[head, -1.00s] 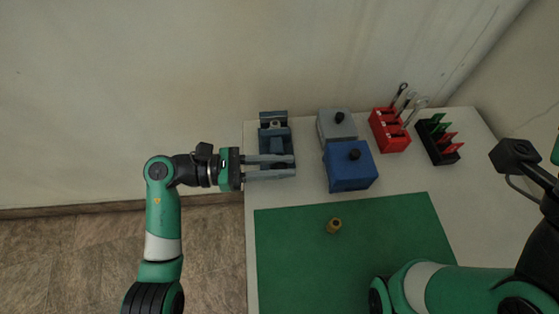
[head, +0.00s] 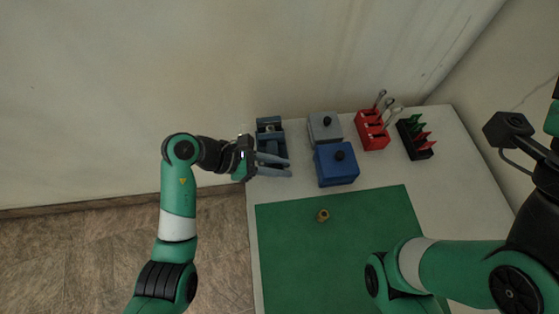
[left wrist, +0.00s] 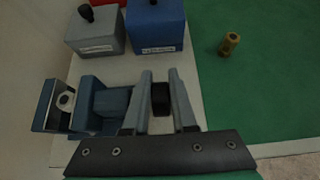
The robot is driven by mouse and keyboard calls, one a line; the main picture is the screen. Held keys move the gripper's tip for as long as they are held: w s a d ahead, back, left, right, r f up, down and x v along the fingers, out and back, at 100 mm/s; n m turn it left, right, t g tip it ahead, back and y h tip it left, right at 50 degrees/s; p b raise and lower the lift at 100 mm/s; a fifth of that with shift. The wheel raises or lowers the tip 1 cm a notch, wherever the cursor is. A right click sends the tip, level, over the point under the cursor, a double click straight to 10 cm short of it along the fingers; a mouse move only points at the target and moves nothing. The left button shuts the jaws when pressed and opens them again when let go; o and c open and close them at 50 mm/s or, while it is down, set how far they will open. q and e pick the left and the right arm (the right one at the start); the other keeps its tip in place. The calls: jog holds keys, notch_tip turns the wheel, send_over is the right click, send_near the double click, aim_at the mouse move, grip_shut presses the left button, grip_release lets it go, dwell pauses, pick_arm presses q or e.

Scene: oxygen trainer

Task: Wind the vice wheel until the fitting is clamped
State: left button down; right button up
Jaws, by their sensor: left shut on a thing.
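The blue-grey vice (head: 269,134) stands at the table's back left corner; it also shows in the left wrist view (left wrist: 110,103). A small grey round piece with a hole (left wrist: 65,100), perhaps the fitting, sits at its far jaw; I cannot tell whether it is clamped. My left gripper (head: 289,168) is at the vice's near end. In the left wrist view its two fingers (left wrist: 160,74) are shut on the dark vice wheel (left wrist: 161,99), one on each side. My right gripper is not in view.
A brass-coloured piece (head: 322,216) stands on the green mat (head: 300,260). A grey box (head: 324,128) and a blue box (head: 336,166) with black knobs stand right of the vice. A red rack (head: 372,132) and a black rack (head: 415,140) are farther right.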

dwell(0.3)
pick_arm(q)
jog(key=c, duration=1)
grip_release()
jog(key=shift+s, duration=0.15)
jog(key=shift+a+r, duration=0.3)
jog(key=p+v, duration=0.3)
jog(key=v, duration=0.7)
jog(key=shift+a+r, duration=0.2)
jog(key=shift+a, duration=0.15)
